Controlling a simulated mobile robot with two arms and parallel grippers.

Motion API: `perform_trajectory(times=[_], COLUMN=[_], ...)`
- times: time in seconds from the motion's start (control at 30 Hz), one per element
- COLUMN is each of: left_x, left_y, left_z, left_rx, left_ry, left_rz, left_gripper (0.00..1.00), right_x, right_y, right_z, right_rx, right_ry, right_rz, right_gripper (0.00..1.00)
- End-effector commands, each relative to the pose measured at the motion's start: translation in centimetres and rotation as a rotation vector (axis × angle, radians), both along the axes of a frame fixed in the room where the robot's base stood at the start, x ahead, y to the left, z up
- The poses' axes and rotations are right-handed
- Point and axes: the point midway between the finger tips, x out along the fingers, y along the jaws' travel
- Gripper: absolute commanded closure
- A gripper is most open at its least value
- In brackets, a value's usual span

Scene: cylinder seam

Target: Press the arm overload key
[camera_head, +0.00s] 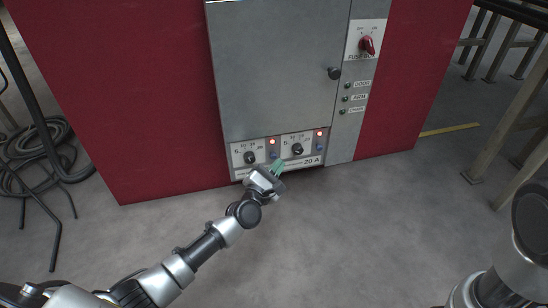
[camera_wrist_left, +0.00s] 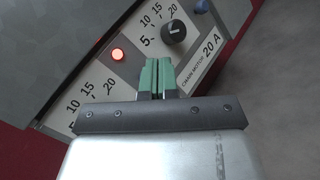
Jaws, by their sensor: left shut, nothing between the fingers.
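Two dial plates sit at the foot of the grey cabinet. The left plate has a black knob (camera_head: 250,157), a lit red lamp (camera_head: 272,141) and a small blue key (camera_head: 273,155) below the lamp. The right plate, marked chain motor 20 A, has its own knob (camera_head: 297,149), lit lamp (camera_head: 319,133) and blue key (camera_head: 320,147). My left gripper (camera_head: 277,165) is shut and empty, its green fingertips just below the left blue key. I cannot tell whether they touch. In the left wrist view the fingers (camera_wrist_left: 157,76) hide that key; the left lamp (camera_wrist_left: 118,54) shows.
The cabinet door (camera_head: 275,70) is closed. Black cables (camera_head: 45,150) lie on the left floor. A railing (camera_head: 510,120) stands at right. The floor in front is clear.

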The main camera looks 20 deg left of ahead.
Motion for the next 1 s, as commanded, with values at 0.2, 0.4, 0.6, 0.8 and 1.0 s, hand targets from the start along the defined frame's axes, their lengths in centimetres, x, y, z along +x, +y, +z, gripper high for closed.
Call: perform_trajectory(times=[0.2, 0.4, 0.6, 0.8, 1.0], left_x=[0.0, 0.0, 0.02, 0.49, 0.71], left_y=[0.0, -0.01, 0.02, 0.36, 0.49], left_z=[0.0, 0.01, -0.01, -0.12, 0.01], left_rx=[0.0, 0.0, 0.0, 0.0, 0.0], left_ry=[0.0, 0.0, 0.0, -0.001, 0.0], left_rz=[0.0, 0.0, 0.0, 0.001, 0.0], left_gripper=[1.0, 1.0, 1.0, 1.0, 1.0], right_x=[0.0, 0.0, 0.0, 0.0, 0.0], right_y=[0.0, 0.0, 0.0, 0.0, 0.0], right_z=[-0.01, -0.01, -0.05, -0.62, -0.67], right_rx=[0.0, 0.0, 0.0, 0.0, 0.0], right_ry=[0.0, 0.0, 0.0, 0.0, 0.0], right_rz=[0.0, 0.0, 0.0, 0.0, 0.0], right_gripper=[0.44, 0.44, 0.44, 0.44, 0.44])
